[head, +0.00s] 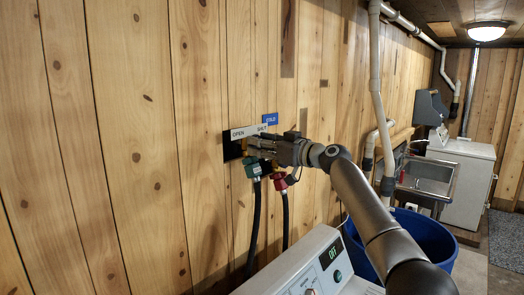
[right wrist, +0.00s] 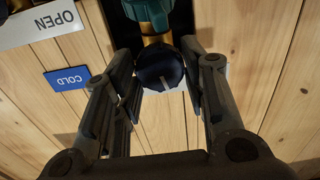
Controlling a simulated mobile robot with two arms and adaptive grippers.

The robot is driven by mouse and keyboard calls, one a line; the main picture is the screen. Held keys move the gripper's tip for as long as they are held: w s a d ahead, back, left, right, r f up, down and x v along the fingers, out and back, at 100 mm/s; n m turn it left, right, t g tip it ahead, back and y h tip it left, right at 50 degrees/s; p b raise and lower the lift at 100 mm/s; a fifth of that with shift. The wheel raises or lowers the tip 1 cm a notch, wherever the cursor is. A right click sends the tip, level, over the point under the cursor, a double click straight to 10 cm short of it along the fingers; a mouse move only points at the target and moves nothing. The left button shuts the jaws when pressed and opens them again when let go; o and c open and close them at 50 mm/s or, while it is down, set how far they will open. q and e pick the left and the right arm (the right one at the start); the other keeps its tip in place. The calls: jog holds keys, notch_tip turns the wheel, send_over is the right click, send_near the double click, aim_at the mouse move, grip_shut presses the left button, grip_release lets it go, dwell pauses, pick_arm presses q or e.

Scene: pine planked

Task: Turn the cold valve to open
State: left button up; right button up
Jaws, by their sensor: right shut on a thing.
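The cold valve's round dark blue knob (right wrist: 160,70), with a light pointer line, sits between the fingers of my right gripper (right wrist: 163,68) in the right wrist view. The gripper is shut on it. A brass fitting and a teal collar (right wrist: 147,12) are behind the knob. In the head view my right gripper (head: 258,146) is at the wall and hides the knob. A white OPEN/SHUT label (head: 249,131) and a blue COLD label (head: 270,119) are above it. The teal hose collar (head: 252,167) and a red one (head: 280,182) hang below. My left gripper is out of view.
Two black hoses (head: 256,215) run down the plank wall. A white appliance (head: 315,262) with a display stands below the valves. A blue bin (head: 425,232), a metal sink (head: 430,180) and a white machine (head: 465,180) are further right. White pipes (head: 375,80) run along the wall.

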jog(key=shift+n, duration=1.1)
jog(key=o, duration=1)
jog(key=shift+v, duration=6)
